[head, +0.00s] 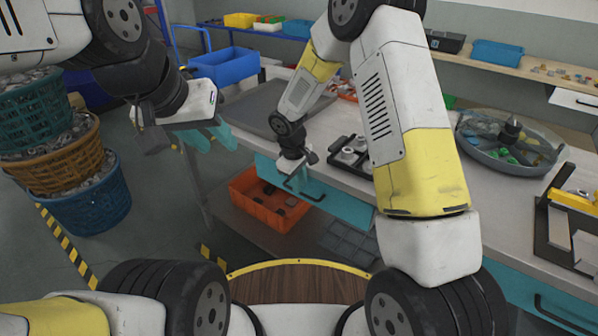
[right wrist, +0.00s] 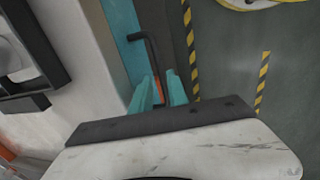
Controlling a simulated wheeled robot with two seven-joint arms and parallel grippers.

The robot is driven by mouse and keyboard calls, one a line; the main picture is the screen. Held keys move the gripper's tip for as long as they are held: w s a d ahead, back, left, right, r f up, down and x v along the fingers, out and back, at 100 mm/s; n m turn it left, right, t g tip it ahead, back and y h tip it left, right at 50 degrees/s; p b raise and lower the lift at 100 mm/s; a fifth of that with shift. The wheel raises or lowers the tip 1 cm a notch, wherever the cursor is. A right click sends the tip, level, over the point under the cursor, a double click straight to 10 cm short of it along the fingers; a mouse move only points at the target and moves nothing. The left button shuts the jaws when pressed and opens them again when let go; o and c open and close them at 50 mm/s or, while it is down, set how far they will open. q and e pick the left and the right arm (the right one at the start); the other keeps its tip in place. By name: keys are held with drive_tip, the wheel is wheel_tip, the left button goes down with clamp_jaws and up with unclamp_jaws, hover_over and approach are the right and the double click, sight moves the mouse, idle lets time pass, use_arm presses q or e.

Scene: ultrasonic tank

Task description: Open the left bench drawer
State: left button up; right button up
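The left bench drawer (head: 345,208) has a teal front under the bench top and looks closed. Its black bar handle (head: 312,196) also shows in the right wrist view (right wrist: 153,55). My right gripper (head: 297,177) is at the left end of this handle. My left gripper (head: 209,138) is open and empty, in the air left of the bench.
The bench top (head: 345,182) carries a black tray with parts (head: 349,155) and a round grey tub (head: 510,165). An orange crate (head: 268,205) sits on the shelf below. Stacked baskets (head: 90,195) stand at the left. The floor between them and the bench is clear.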

drive_tip(key=shift+w+d+f, duration=0.1)
drive_tip(key=shift+f, duration=0.6)
drive_tip(key=shift+w+d+f, duration=0.1)
drive_tip(key=shift+f, duration=0.6)
clamp_jaws()
drive_tip(key=shift+r, duration=0.1)
